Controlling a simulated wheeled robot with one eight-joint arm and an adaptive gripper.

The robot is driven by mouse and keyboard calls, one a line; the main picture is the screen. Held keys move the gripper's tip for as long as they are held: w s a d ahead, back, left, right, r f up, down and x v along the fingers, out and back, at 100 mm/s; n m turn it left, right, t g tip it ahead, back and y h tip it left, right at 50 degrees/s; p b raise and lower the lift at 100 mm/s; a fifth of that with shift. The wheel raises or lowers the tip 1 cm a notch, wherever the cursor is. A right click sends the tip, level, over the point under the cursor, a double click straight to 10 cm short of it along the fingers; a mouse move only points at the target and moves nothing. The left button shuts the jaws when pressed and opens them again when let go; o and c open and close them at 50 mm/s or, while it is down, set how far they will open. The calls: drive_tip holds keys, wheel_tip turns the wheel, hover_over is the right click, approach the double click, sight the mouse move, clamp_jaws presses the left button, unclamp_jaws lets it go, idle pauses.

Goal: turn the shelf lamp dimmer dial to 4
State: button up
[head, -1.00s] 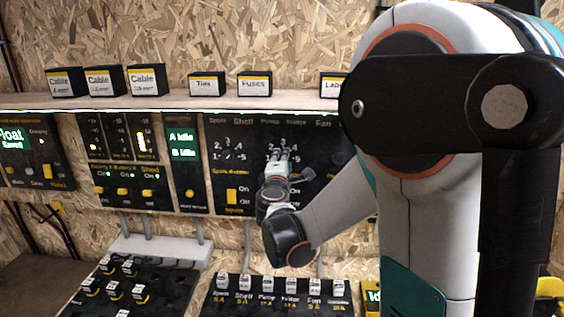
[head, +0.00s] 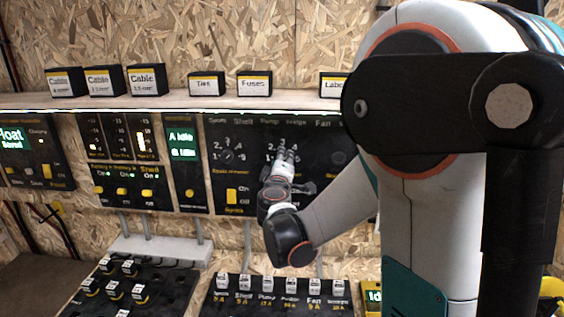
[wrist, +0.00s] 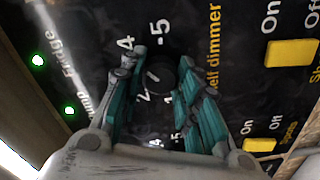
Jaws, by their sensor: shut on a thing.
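The shelf dimmer dial (wrist: 160,78) is a small round black knob with a pale mark on the dark panel. Numbers including 2, 4 and 5 are printed around it, and yellow "dimmer" lettering runs beside it. I cannot read clearly which number the mark points to. My gripper (wrist: 157,72) has its teal-sided fingers on either side of the knob and is shut on it. In the head view my gripper (head: 284,156) reaches up to the panel and hides most of the dial.
Another dial (head: 227,157) sits left on the same panel, with a yellow rocker switch (head: 231,196) below it. In the wrist view a yellow switch (wrist: 291,53) is at right. A shelf (head: 180,101) with labelled boxes runs above; a row of plugs (head: 267,284) is below.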

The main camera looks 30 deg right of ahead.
drive_tip(key=o, duration=1.1)
drive_tip(key=v, duration=1.2)
drive_tip(key=shift+r, duration=0.1)
drive_tip(key=shift+s, duration=0.1)
